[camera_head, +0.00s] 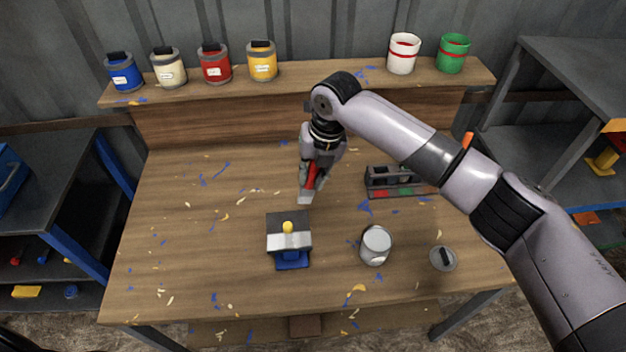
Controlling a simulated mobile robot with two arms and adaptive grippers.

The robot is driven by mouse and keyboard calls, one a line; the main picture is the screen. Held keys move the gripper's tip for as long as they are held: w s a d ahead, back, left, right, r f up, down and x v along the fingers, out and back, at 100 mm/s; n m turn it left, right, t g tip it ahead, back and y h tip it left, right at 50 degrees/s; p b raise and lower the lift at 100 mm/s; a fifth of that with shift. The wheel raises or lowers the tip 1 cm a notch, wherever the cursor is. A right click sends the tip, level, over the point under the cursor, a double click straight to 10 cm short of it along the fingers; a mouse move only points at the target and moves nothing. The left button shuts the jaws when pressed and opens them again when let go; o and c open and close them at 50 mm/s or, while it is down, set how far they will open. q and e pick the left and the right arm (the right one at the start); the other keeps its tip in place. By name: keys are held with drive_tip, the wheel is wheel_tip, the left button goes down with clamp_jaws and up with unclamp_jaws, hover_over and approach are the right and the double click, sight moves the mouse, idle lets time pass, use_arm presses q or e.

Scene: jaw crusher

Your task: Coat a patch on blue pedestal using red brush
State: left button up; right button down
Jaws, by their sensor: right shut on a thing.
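My right gripper (318,165) is above the middle of the workbench, shut on the red brush (310,178). The brush points down, with its pale bristle end (305,197) lowest and apart from the block below. The blue pedestal (292,261) is on the bench, below and slightly left of the brush. A dark block with a light band and a yellow knob (288,228) is on or behind it; I cannot tell how they join. An open can with a whitish top (376,244) stands right of the pedestal. My left gripper is not in view.
A dark holder (398,191) with red and green marks is right of the brush, partly near my right arm. A round lid (443,258) lies at the right. Several paint cans (215,65) and white and green buckets (403,53) line the back shelf.

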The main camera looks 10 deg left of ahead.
sight(311, 189)
drive_tip(key=shift+s, duration=0.1)
idle(0.3)
drive_tip(key=shift+f+b, duration=0.8)
drive_tip(key=shift+f, duration=0.95)
drive_tip(key=shift+f+b, duration=0.3)
drive_tip(key=shift+f, duration=0.25)
drive_tip(key=shift+a, duration=0.1)
